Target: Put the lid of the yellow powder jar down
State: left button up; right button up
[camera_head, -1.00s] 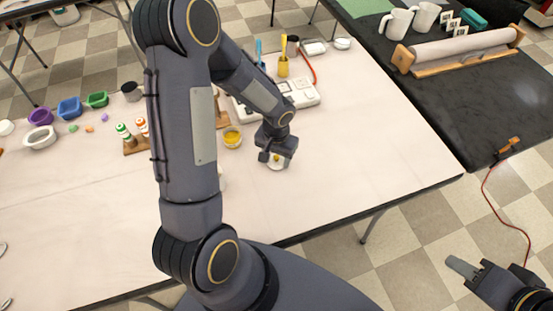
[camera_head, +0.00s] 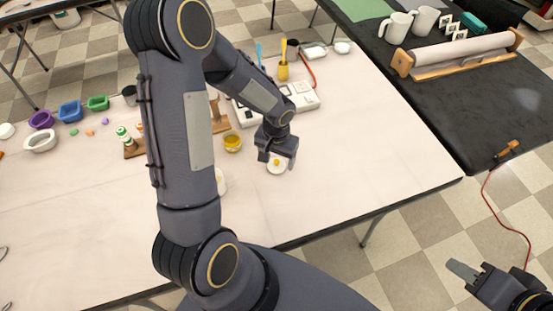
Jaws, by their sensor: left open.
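The yellow powder jar (camera_head: 232,143) stands upright on the pale table, with yellow showing at its top. Its lid (camera_head: 277,168), a white disc with a yellow knob, lies on the table to the right of and nearer than the jar. My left gripper (camera_head: 276,158) is open just above the lid, with its fingers close to the knob. Whether the fingers touch the knob is too small to tell. My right gripper (camera_head: 466,272) is off the table at the lower right, over the floor, and whether it is open is unclear.
A white device (camera_head: 304,97) and a yellow brush cup (camera_head: 283,70) stand behind the gripper. Coloured bowls (camera_head: 70,110) and a wooden bottle rack (camera_head: 133,148) are on the left. The table's right part is clear. My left arm hides part of the table.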

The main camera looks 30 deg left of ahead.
aim_at(276, 161)
pick_arm(q)
jog(key=s+r+t+h, duration=0.1)
jog(key=s+r, duration=0.2)
jog(key=r, duration=0.6)
jog(key=s+r+t, duration=0.1)
jog(key=s+r, duration=0.2)
jog(key=r, duration=0.6)
jog(key=s+d+r+t+h, duration=0.1)
jog(key=s+d+r, duration=0.1)
jog(key=s, duration=0.3)
jog(key=s+d+r+t+h, duration=0.1)
jog(key=s+d+r+t, duration=0.1)
jog(key=s, duration=0.4)
jog(key=shift+d+n+t+h, duration=0.15)
jog(key=shift+n+t+h, duration=0.15)
jog(key=shift+h, duration=0.1)
jog(key=shift+r, duration=0.15)
jog(key=shift+c, duration=0.4)
